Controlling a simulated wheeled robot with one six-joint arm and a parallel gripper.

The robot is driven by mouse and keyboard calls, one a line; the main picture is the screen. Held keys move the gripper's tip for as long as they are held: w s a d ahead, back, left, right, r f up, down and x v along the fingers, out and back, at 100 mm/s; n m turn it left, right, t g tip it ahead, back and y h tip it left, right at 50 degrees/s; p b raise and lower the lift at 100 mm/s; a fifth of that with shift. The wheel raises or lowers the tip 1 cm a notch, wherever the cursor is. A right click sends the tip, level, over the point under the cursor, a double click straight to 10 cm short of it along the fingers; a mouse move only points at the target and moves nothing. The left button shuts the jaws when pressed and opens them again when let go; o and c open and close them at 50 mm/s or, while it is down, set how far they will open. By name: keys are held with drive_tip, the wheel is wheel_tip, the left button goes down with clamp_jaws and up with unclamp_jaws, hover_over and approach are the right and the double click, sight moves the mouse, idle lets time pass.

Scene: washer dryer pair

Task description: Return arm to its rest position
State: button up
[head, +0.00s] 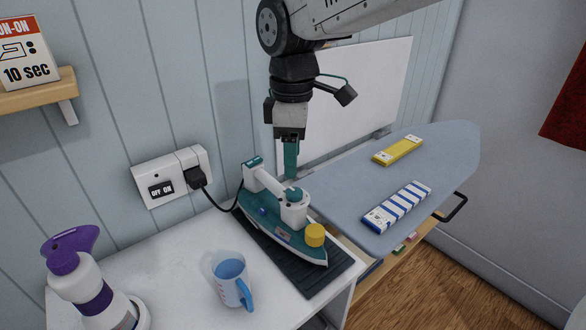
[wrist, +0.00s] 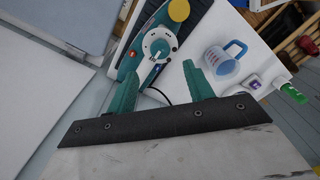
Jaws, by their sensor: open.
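My gripper (head: 291,160) hangs pointing down, just behind the teal and white iron (head: 282,222) in the head view. In the wrist view, my gripper (wrist: 158,92) shows two teal fingers spread apart with nothing between them. The iron (wrist: 157,45) lies flat on a dark ribbed mat (head: 300,270) on the white cabinet top. A yellow knob (head: 315,235) sits at the iron's front end. In the head view one finger hides the other. My arm reaches in from the top.
A wall outlet (head: 172,178) holds the black plug. The ironing board (head: 350,190) with a yellow box and a blue-striped box lies to the right. A shelf (head: 38,97) holds a sign.

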drive_tip(key=shift+r, duration=0.35)
drive_tip(key=shift+s+d+f+m, duration=0.1)
drive_tip(key=shift+s+f+m, duration=0.15)
drive_tip(key=shift+m, duration=0.45)
drive_tip(key=shift+s+d+f+m+g, duration=0.3)
drive_tip(key=shift+s+d+f+m, duration=0.15)
drive_tip(key=shift+s+f+m, duration=0.2)
drive_tip(key=s+d+m+t, duration=0.2)
drive_tip(key=s+d+m, duration=1.1)
drive_tip(key=s+d, duration=0.5)
drive_tip(key=shift+s+d+f, duration=0.2)
drive_tip(key=shift+d+f, duration=0.2)
drive_tip(key=shift+d, duration=1.3)
